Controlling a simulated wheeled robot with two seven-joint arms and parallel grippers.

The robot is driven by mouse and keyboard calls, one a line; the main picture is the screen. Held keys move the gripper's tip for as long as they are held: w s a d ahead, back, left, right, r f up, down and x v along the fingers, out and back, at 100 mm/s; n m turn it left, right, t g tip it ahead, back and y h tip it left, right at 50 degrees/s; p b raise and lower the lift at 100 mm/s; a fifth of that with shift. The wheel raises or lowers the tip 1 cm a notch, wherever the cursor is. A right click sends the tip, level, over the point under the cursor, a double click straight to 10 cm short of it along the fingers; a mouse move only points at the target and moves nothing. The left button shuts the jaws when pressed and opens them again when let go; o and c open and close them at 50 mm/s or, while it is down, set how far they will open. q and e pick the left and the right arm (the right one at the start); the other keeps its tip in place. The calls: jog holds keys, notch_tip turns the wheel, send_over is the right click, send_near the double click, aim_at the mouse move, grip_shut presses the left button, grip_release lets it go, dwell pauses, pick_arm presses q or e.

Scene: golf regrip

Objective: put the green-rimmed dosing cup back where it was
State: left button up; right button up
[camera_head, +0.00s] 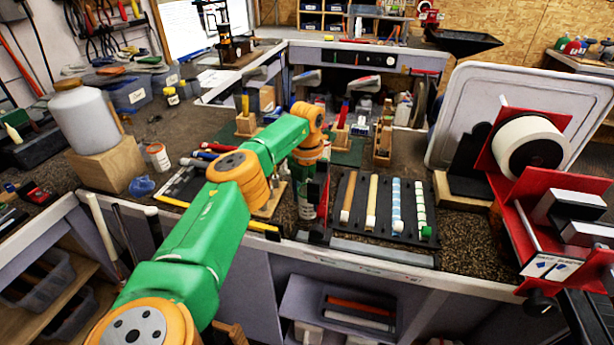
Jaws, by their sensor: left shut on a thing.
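My left gripper (314,203) points down at the bench's front edge, just left of the black strip tray. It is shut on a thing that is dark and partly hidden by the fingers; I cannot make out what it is. I cannot pick out the green-rimmed dosing cup with certainty. A small green piece (427,232) sits at the front right end of the tray (384,241), apart from my gripper. My right gripper does not show.
A white jug (82,118) stands on a wooden block (106,166) at the left, with a small tub (158,157) beside it. A red stand (538,205) with a white roll (530,145) fills the right. Wooden holders (383,143) stand behind the tray.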

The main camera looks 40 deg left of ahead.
pick_arm(q)
jog(key=shift+f, duration=0.2)
jog(key=o, duration=1.4)
jog(key=shift+f+b, duration=0.4)
jog(key=shift+b, duration=0.6)
jog(key=r, duration=0.4)
jog(key=r+p, duration=0.1)
jog(key=r, duration=0.3)
jog(key=shift+d, duration=0.2)
jog(key=shift+a+f, duration=0.1)
